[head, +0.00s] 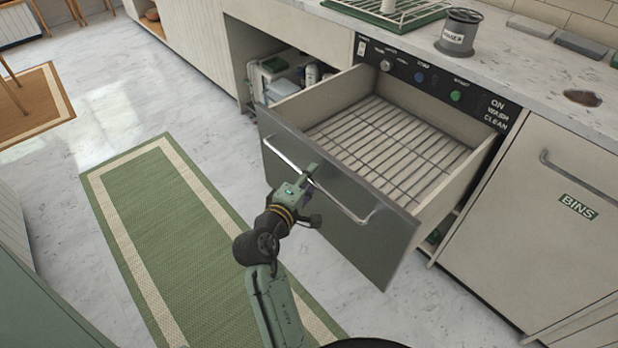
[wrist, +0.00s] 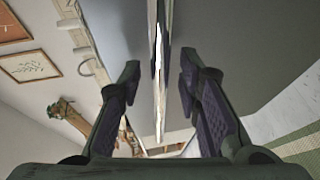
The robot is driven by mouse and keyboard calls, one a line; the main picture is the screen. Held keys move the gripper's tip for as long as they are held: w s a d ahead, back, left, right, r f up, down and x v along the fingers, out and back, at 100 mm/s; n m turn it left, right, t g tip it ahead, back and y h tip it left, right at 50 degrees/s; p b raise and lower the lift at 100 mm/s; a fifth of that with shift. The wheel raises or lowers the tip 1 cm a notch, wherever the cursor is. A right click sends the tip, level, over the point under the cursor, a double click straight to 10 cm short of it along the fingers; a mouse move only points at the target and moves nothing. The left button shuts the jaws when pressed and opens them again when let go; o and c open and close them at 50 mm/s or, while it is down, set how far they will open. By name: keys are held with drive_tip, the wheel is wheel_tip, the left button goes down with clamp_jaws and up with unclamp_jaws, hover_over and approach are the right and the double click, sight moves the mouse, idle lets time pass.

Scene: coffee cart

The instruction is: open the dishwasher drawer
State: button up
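The dishwasher drawer (head: 375,248) is pulled far out from the counter, with its grey front panel and empty wire rack (head: 395,145) showing. A silver bar handle (head: 345,207) runs across the front. My gripper (head: 307,177) is at the middle of this handle. In the wrist view, the handle bar (wrist: 158,70) passes between the two fingers of my gripper (wrist: 160,82). The fingers are apart, with a visible gap on each side of the bar.
A panel with buttons (head: 430,83) is above the drawer. The bins door (head: 565,185) is to the right, shut. An open shelf (head: 285,68) with containers is to the left. A green rug (head: 190,235) lies on the floor. A canister (head: 459,32) stands on the counter.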

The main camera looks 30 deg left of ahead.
drive_tip(key=shift+s, duration=0.1)
drive_tip(key=s+r, duration=0.2)
drive_tip(key=s, duration=0.9)
drive_tip(key=shift+s+d, duration=0.3)
drive_tip(key=shift+s, duration=0.05)
drive_tip(key=shift+r, duration=0.1)
